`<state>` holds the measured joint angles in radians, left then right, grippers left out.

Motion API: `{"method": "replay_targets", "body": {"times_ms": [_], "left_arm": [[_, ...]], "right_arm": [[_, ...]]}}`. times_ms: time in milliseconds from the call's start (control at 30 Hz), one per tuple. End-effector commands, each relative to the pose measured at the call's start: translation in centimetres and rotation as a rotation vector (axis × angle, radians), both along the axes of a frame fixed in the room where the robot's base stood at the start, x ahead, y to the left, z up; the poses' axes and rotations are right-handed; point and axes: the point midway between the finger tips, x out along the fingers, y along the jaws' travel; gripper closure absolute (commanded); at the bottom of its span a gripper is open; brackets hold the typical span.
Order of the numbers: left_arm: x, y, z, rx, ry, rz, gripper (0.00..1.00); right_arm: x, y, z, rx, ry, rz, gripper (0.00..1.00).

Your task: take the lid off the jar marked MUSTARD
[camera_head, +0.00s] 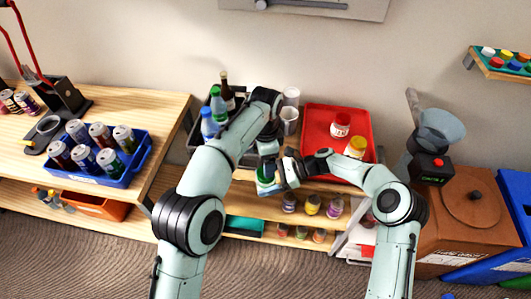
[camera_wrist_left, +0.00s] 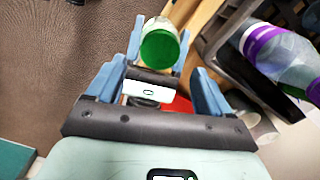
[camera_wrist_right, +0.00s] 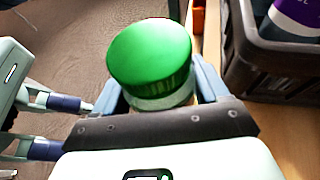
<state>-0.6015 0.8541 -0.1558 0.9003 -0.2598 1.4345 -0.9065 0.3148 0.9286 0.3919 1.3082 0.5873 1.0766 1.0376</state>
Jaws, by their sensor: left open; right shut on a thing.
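A glass jar with a green lid (camera_wrist_right: 150,50) is held in my right gripper (camera_wrist_right: 160,95). The lid sits on the jar, and no label can be read. In the head view the jar (camera_head: 267,187) shows low between the two grippers, in front of the shelf. My right gripper is shut on the jar's body below the lid. My left gripper (camera_wrist_left: 160,85) is open and close by; in its wrist view the green lid (camera_wrist_left: 158,48) shows beyond its fingers, apart from them as far as I can tell. I cannot tell which jar is marked MUSTARD.
A dark crate (camera_head: 196,135) with bottles stands behind my left arm. Several small jars stand on the shelf below (camera_head: 265,208). A blue crate (camera_head: 135,165) of cans is at left.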

Motion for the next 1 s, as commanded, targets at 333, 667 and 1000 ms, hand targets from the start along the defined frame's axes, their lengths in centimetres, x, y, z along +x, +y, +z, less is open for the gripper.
{"method": "replay_targets", "body": {"times_ms": [333, 667, 1000], "left_arm": [[0.0, 0.1, -4.9, 0.002, 0.001, 0.004, 0.19], [0.0, 0.0, -5.7, 0.000, 0.000, 0.004, 0.19], [0.0, 0.0, -5.7, 0.000, 0.000, 0.005, 0.77]], "right_arm": [[0.0, 0.0, 0.1, 0.001, -0.001, 0.000, 1.00], [0.0, 0.0, 0.1, 0.001, -0.001, 0.000, 1.00], [0.0, 0.0, 0.1, 0.001, 0.000, 0.000, 1.00]]}}
